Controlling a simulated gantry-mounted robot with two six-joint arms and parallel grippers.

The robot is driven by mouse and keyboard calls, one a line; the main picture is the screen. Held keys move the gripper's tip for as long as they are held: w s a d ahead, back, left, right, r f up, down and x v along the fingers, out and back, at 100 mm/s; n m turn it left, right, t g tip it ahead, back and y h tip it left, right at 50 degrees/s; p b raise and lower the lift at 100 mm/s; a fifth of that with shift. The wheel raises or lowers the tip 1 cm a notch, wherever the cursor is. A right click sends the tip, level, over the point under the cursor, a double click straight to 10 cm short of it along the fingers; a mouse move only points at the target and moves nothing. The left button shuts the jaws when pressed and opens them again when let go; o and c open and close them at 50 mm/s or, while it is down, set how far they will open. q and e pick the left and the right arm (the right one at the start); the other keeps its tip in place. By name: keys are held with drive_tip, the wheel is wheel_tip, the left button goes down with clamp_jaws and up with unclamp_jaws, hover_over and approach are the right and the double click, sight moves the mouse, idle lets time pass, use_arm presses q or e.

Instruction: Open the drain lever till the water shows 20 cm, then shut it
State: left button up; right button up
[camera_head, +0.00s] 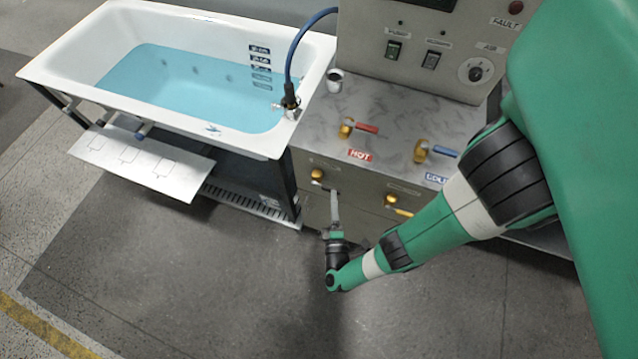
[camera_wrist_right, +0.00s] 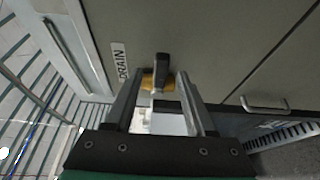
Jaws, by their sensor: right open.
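The white bathtub (camera_head: 85,37) holds blue water (camera_head: 180,85). Dark level labels (camera_head: 260,58) run down its inner wall; the lower ones look paler, seemingly under water, and their figures are too small to read surely. The brass drain valve (camera_head: 317,174) is on the cabinet's front; in the right wrist view its black lever (camera_wrist_right: 162,66) stands beside the DRAIN label (camera_wrist_right: 121,62). My right gripper (camera_head: 335,194) is open at the valve. In the right wrist view its fingers (camera_wrist_right: 161,80) lie on either side of the valve and lever; contact cannot be told. My left gripper is out of view.
The cabinet top carries a HOT valve (camera_head: 366,128) with a red handle and a cold valve (camera_head: 440,152) with a blue one. A blue hose (camera_head: 292,55) arches to the tub's corner. The floor in front is clear.

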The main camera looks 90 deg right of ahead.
drive_tip(key=a, duration=0.7)
drive_tip(key=shift+s+a+b, duration=0.15)
drive_tip(key=shift+s+b, duration=0.2)
drive_tip(key=shift+s, duration=0.1)
